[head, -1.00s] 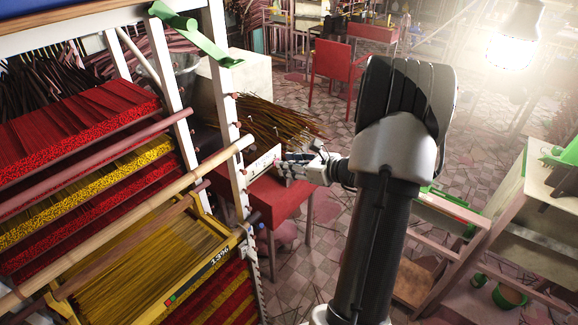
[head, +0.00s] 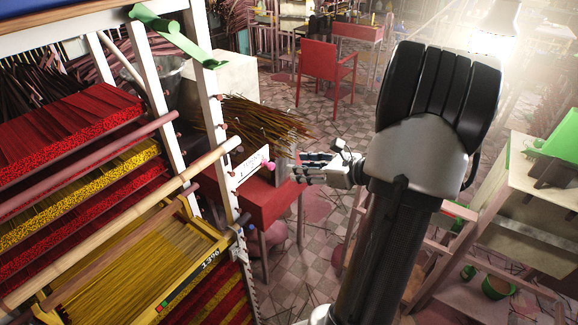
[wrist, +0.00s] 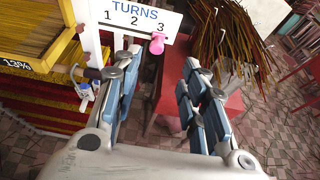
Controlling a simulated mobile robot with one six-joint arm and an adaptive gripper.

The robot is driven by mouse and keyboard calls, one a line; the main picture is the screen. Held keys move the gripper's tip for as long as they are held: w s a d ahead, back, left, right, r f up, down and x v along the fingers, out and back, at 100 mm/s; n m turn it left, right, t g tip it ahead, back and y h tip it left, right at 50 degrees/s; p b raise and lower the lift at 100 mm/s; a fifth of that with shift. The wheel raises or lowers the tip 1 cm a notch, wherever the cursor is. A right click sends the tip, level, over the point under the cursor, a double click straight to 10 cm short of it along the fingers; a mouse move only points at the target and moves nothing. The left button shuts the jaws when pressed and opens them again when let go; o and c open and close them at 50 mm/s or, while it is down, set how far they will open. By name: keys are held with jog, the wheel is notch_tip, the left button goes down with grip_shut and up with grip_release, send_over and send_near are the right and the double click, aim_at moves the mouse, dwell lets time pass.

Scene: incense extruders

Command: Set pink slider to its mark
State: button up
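A white sign (wrist: 140,17) in the wrist view reads TURNS with the numbers 1, 2 and 3. The pink slider (wrist: 157,43) sits at its lower right edge, just below and left of the 3. In the head view the sign (head: 250,163) juts out from the white rack post, with the pink slider (head: 271,167) at its right end. My gripper (wrist: 163,62) is open and empty, its fingers spread on either side below the slider. In the head view my gripper (head: 303,168) is right of the slider with a gap between. I cannot make out a separate mark.
A rack with red and yellow incense trays (head: 80,200) stands at left, with wooden rails sticking out. Behind the sign, incense sticks (head: 255,122) lie on a red table (head: 262,200). A light table (head: 540,205) stands at right. Tiled floor lies between.

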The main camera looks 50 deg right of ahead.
jog(key=v, duration=0.2)
jog(key=shift+s, duration=0.3)
dwell(0.3)
